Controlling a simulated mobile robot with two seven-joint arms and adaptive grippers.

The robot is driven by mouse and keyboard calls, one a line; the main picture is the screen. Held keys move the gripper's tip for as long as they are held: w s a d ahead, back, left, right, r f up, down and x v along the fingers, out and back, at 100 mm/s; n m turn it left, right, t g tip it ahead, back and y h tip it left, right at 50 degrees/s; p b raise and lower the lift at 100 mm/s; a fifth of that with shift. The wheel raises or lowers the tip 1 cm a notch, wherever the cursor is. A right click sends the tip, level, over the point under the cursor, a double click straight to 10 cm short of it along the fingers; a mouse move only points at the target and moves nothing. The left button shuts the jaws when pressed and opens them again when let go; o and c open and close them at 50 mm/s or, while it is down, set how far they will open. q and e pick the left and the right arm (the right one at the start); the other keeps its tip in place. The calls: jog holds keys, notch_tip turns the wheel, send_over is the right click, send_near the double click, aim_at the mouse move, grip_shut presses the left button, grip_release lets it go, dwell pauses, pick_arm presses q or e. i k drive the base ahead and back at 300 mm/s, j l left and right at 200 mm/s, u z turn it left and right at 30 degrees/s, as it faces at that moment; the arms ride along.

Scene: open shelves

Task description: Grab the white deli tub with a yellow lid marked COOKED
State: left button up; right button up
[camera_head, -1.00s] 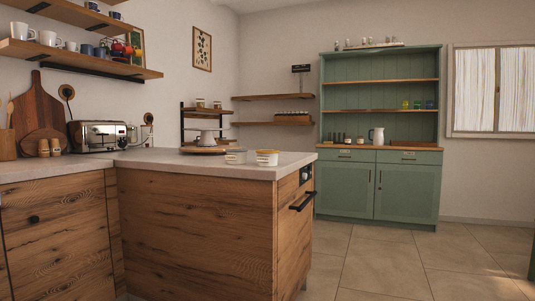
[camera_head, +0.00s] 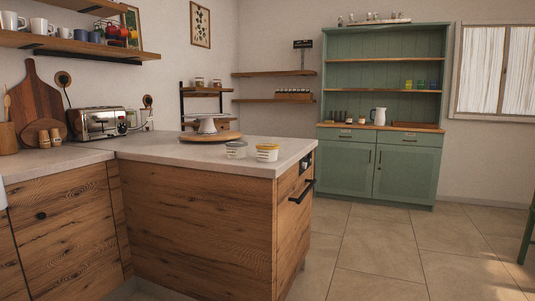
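A white tub with a yellow lid (camera_head: 267,153) stands upright on the near right part of the grey counter (camera_head: 190,156). Its label is too small to read. A second, similar tub with a grey lid (camera_head: 236,149) stands just to its left, with a small gap between them. Neither of my grippers shows in the head view.
A round wooden board with a white cake stand (camera_head: 208,126) is behind the tubs. A toaster (camera_head: 95,123) stands at the left. A black handle (camera_head: 301,192) sticks out from the cabinet end. The tiled floor (camera_head: 380,252) right of the counter is clear.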

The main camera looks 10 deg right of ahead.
aim_at(266, 152)
jog(key=i+l+u, duration=0.15)
jog(key=i+l, duration=0.6)
jog(key=l, duration=0.1)
